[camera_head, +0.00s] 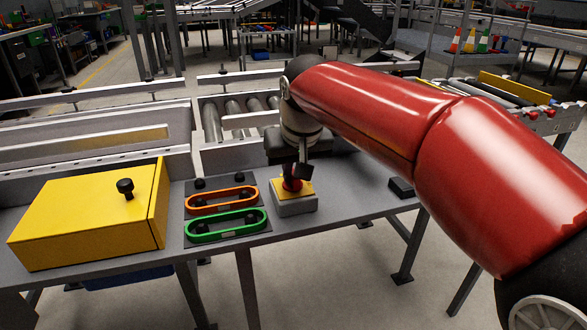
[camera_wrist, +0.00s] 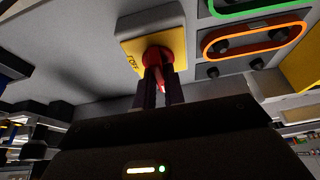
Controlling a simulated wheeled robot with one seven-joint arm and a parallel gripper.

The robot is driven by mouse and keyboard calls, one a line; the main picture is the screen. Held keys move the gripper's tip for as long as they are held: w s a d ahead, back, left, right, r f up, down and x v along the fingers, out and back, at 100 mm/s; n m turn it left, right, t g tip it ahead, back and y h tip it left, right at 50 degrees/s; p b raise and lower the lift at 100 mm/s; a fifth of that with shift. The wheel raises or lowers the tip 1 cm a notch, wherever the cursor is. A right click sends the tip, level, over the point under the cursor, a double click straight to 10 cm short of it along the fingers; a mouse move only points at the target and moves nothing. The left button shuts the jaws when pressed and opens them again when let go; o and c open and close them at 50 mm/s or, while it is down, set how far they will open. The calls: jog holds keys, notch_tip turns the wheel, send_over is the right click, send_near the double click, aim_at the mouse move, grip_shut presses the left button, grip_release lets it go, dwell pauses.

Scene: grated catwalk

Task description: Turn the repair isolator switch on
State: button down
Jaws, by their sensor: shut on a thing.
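The repair isolator switch (camera_head: 295,204) is a grey box with a yellow face and a red knob (camera_head: 292,184), on the grey table. In the wrist view the switch (camera_wrist: 130,22) shows its yellow plate with "OFF" lettering at one side of the red knob (camera_wrist: 157,57). My gripper (camera_head: 293,174) points down over the switch from above. Its two dark fingers (camera_wrist: 160,78) are shut on the red knob. The fingers hide part of the knob, so its exact angle is hard to tell.
Left of the switch lie an orange-rimmed panel (camera_head: 222,199) and a green-rimmed panel (camera_head: 226,225) with black knobs. A yellow box (camera_head: 85,216) with a black knob stands further left. A small black block (camera_head: 401,187) lies to the right. Rollers (camera_head: 235,112) run behind the table.

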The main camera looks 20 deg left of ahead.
jog(key=c, duration=1.5)
grip_release()
jog(key=shift+r, duration=0.1)
jog(key=v, duration=0.7)
jog(key=shift+s+r+p, duration=0.15)
jog(key=shift+r+p, duration=0.1)
jog(key=shift+p, duration=0.1)
jog(key=shift+d, duration=0.1)
jog(key=s+d+f+m+t+h, duration=0.1)
jog(key=s+d+f+m, duration=0.15)
jog(key=d, duration=0.55)
jog(key=s+d+f+m+h, duration=0.1)
jog(key=s+d+f, duration=0.25)
jog(key=d, duration=0.55)
jog(key=s+d+f+m, duration=0.1)
jog(key=s+d+f, duration=0.5)
jog(key=s+d, duration=0.1)
jog(key=s+d+f+m, duration=0.1)
jog(key=s+d+f, duration=0.2)
jog(key=s+f, duration=0.1)
jog(key=shift+s+d+f+m+t, duration=0.1)
jog(key=shift+s+d+m+t, duration=0.15)
jog(key=shift+d+m+t, duration=0.15)
